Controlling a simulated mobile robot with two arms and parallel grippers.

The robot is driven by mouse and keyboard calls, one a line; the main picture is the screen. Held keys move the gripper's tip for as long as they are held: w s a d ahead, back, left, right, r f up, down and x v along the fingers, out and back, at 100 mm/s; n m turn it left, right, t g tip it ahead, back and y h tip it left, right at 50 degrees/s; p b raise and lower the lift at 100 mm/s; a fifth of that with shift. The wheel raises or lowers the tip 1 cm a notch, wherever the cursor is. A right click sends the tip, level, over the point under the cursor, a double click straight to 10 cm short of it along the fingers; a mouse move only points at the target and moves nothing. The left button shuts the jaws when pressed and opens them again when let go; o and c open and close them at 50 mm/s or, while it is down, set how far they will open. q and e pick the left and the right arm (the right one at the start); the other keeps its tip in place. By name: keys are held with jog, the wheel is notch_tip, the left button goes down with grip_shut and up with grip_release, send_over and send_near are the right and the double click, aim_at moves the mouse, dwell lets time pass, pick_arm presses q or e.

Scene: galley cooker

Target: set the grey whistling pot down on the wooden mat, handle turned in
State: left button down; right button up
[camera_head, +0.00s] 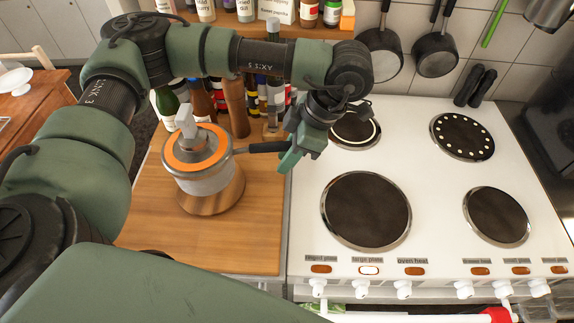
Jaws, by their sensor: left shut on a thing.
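My left gripper (292,153) is shut on the handle's outer end, near the cooker's left edge. My right gripper is out of view.
The white cooker (430,180) has several dark plates, with knobs along its front. Bottles and a wooden mill (235,105) stand close behind the pot. A spice shelf (250,25) and hanging pans (436,53) are at the back. The front of the wood is clear.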

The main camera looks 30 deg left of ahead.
pick_arm(q)
notch_tip(320, 180, down, 4)
jog(key=shift+f+p, duration=0.25)
jog(key=shift+p, duration=0.3)
jog(key=c, duration=1.3)
grip_release()
jog(key=shift+o, duration=0.2)
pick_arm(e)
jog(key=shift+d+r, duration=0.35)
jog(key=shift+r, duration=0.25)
pick_arm(q)
jog(key=b+v, duration=0.3)
jog(key=v, duration=0.8)
jog(key=shift+r, duration=0.3)
jog(key=shift+d+r, duration=0.15)
jog(key=shift+r, duration=0.1)
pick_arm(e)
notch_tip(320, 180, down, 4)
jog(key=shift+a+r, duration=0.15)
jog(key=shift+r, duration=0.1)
